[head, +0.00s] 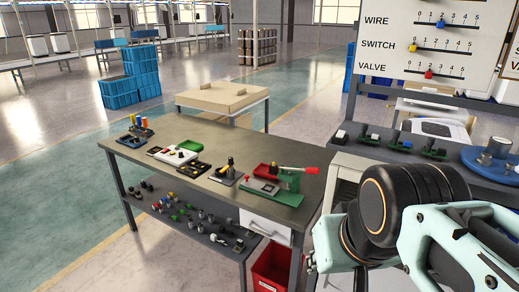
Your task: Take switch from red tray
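A small red tray (262,171) lies on the dark workbench (215,139), just left of and partly behind a green press (289,181) with a red handle. A dark part of the press or a small item shows at the tray's right edge; I cannot tell which. No switch can be made out clearly in the tray at this size. My arm (400,225), pale mint and black, fills the lower right, close to the camera and apart from the bench top.
A white tray, black fixtures and coloured-handled tools stand along the bench. Its lower shelf (178,222) holds several small coloured parts. A red bin (272,268) stands under the bench's right end. A second bench with a sign board (428,45) stands right. The floor left is clear.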

